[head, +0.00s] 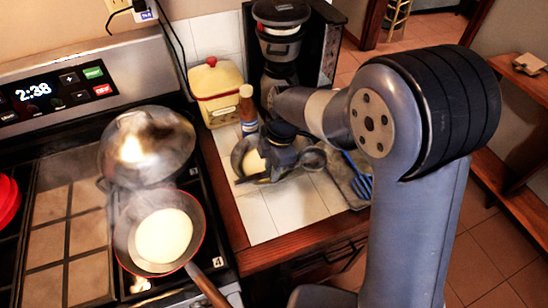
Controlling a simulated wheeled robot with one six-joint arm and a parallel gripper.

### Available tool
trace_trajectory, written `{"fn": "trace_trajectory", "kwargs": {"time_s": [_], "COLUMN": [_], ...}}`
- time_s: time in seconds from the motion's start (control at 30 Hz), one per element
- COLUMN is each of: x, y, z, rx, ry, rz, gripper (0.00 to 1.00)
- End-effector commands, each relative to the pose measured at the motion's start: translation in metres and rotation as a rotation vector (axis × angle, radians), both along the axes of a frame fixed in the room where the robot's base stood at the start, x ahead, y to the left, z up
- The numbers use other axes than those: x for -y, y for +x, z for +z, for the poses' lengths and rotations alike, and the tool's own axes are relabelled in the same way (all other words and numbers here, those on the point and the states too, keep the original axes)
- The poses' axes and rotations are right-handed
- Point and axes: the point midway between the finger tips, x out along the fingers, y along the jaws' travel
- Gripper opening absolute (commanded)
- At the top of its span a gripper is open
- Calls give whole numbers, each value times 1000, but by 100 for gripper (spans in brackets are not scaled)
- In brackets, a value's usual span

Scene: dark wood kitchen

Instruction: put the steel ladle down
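My gripper (280,165) is over the white tiled counter, at the right side of a metal bowl (240,150) with pale batter in it. The steel ladle (314,159) shows as a small round dark bowl close against the right side of my gripper. My gripper appears shut on the ladle, but the fingers and most of the handle are hard to make out. I cannot tell whether the ladle touches the counter. My arm hides part of the area behind it.
A blue spatula (357,178) lies on a dark rest right of the ladle. A sauce bottle (247,108), a cream canister (216,92) and a coffee maker (281,40) stand behind. A pan (163,236) with a pancake sits on the stove. Front counter tiles (290,205) are clear.

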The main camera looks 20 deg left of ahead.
Motion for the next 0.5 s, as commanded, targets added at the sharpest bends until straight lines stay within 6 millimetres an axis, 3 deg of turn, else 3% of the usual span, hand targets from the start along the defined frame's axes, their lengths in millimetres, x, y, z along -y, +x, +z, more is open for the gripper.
{"fn": "trace_trajectory", "kwargs": {"time_s": [0.17, 0.5], "x": [2, 12], "y": [3, 11], "z": [21, 93], "rx": [4, 4], "ry": [3, 3], "rz": [-1, -1], "gripper": [27, 27]}}
